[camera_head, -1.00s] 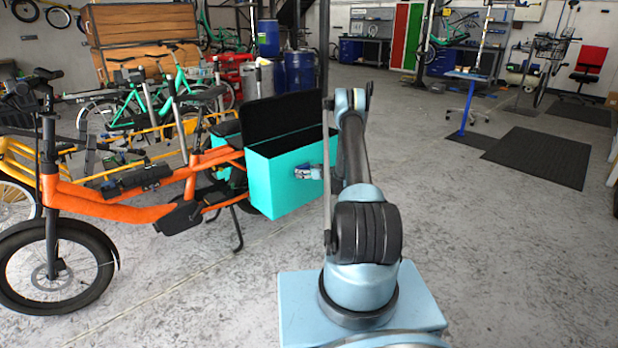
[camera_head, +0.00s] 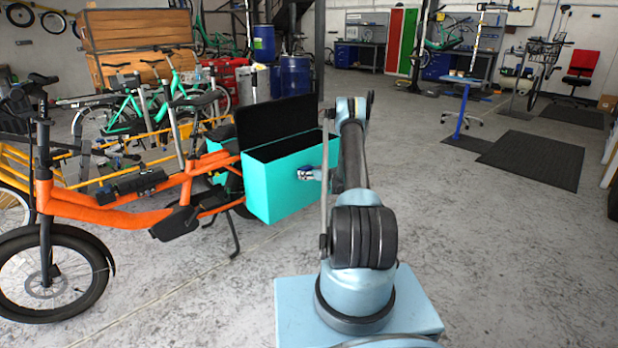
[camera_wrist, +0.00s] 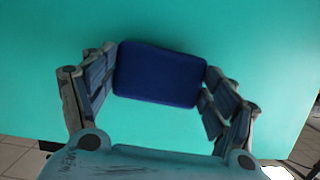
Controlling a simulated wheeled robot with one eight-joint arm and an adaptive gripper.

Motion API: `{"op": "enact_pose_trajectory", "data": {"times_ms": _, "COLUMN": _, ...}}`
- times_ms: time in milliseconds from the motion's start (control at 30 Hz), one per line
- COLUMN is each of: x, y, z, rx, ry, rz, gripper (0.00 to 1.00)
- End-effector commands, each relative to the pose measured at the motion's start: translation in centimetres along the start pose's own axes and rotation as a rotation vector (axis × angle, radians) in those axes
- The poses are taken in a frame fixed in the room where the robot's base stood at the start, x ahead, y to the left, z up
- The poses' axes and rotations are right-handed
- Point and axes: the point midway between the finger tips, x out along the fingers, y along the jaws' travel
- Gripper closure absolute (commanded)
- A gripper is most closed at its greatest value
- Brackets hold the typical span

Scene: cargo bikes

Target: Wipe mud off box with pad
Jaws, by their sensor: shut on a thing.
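The teal box (camera_head: 290,196) is mounted at the rear of the orange cargo bike (camera_head: 110,212), with its black lid raised. My gripper (camera_head: 306,174) is at the box's outer side face. In the wrist view, my gripper (camera_wrist: 160,85) is shut on a dark blue pad (camera_wrist: 158,74), one finger on each short edge. The pad faces the teal box wall (camera_wrist: 245,40); I cannot tell whether it touches. I see no clear mud on the visible wall; the area behind the pad is hidden.
Green bikes (camera_head: 150,105) and yellow frames crowd the left. Blue barrels (camera_head: 295,75) and a dark post stand behind the box. A blue stand (camera_head: 462,105) and black floor mats (camera_head: 535,158) are at the right. The floor right of my arm is clear.

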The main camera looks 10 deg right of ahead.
Motion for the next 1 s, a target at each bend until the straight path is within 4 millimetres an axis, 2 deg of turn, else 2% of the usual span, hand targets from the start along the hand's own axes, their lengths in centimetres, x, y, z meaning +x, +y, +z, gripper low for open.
{"op": "enact_pose_trajectory", "data": {"times_ms": 200, "x": 0.0, "y": 1.6, "z": -0.1, "rx": 0.000, "ry": 0.001, "rz": 0.001, "gripper": 0.56}}
{"op": "enact_pose_trajectory", "data": {"times_ms": 467, "x": -0.1, "y": 2.4, "z": -0.1, "rx": 0.000, "ry": 0.001, "rz": 0.000, "gripper": 0.56}}
{"op": "enact_pose_trajectory", "data": {"times_ms": 1000, "x": -0.4, "y": 5.6, "z": -0.3, "rx": 0.001, "ry": 0.000, "rz": -0.001, "gripper": 0.56}}
